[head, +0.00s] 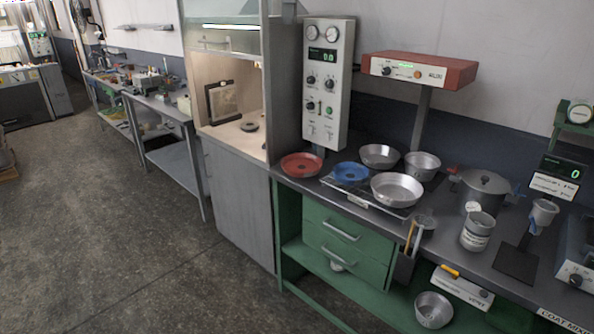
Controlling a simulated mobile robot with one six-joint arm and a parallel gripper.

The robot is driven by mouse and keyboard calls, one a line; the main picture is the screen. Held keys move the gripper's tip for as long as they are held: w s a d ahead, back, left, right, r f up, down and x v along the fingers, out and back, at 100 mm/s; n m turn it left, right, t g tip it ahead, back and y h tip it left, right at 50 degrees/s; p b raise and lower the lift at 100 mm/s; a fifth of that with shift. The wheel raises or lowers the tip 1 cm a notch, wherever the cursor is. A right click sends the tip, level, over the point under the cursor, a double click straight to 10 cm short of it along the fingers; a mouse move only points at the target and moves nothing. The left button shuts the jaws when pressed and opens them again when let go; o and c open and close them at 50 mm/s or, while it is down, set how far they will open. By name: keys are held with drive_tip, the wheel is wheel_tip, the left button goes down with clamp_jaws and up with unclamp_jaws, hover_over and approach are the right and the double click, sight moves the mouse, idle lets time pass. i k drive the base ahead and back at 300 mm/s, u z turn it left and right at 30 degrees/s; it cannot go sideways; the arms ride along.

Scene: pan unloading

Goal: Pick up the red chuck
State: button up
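A shallow, round red dish-like piece (301,165), the only loose red round thing I see and apparently the red chuck, lies on the left end of the dark workbench top. It is just left of the metal rack and close to the bench's front-left corner. A similar blue piece (351,173) sits to its right on the rack, among metal pans. My gripper is not in view.
The rack (362,200) holds several metal pans, such as the front pan (397,189). A control panel (328,84) stands behind the red piece, and a tall cabinet (236,200) is on its left. Open floor (120,240) lies in front and left.

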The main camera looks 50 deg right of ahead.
sight(299, 165)
drive_tip(key=z, duration=0.1)
drive_tip(key=i, duration=0.95)
drive_tip(key=u, duration=0.05)
